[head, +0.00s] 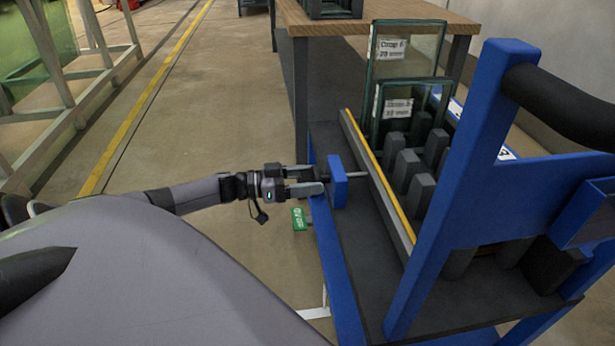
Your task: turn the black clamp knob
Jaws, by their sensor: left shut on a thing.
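My left gripper (318,179) reaches in from the left, at the left side of the blue cart. Its two fingers are shut on the black clamp knob (324,174), a small dark piece mostly hidden between the fingertips. The knob sits just left of a blue upright block (339,183). A thin metal rod (357,175) runs from the block to a long clamp bar with a yellow edge (375,172). How far the knob is turned cannot be told. My right gripper is out of view.
The blue cart (398,293) holds dark padded blocks (407,168) and two labelled glass panes (408,45). A black handle (560,105) rises at right. A wooden-topped table (330,22) stands behind. A green tag (299,219) shows below the gripper.

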